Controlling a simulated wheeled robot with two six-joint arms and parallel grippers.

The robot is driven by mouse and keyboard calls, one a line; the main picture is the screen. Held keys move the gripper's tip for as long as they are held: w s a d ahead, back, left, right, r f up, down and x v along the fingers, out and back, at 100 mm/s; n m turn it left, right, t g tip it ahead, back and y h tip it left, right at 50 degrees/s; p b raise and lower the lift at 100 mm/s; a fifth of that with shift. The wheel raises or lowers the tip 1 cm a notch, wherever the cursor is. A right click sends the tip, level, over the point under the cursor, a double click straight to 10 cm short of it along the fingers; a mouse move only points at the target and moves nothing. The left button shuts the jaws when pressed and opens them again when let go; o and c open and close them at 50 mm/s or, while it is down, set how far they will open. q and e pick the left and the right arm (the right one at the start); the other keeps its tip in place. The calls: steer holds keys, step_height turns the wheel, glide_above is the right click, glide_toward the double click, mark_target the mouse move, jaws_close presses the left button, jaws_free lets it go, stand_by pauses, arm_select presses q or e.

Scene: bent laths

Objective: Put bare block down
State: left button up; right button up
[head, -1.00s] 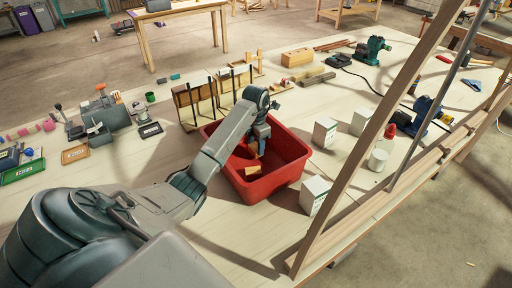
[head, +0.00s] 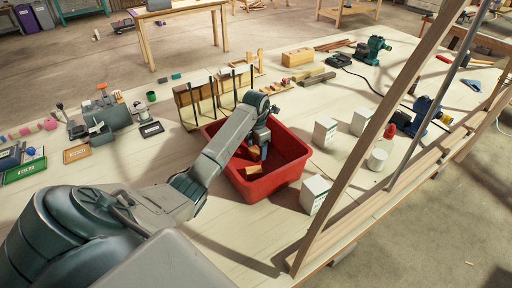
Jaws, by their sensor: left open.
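A bare wooden block (head: 253,171) lies inside the red tub (head: 287,181), near its front wall. My left gripper (head: 258,158) reaches down into the tub, just behind and above the block. It is open. Part of the tub's inside is hidden by my left arm, and I cannot tell whether the fingers touch anything there. My right gripper is not in view.
White boxes (head: 314,194) stand right of the tub, with a white cylinder (head: 377,159) beyond. A clamped wooden piece (head: 190,95) stands behind it. A slanted timber frame (head: 362,142) rises at the right.

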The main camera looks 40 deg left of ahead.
mark_target(256, 150)
arm_select(q)
steer(key=shift+r+b, duration=0.35)
steer(key=shift+r, duration=0.1)
step_height(256, 150, up, 3)
steer(key=shift+b, duration=0.75)
step_height(256, 150, up, 8)
steer(key=p, duration=0.6)
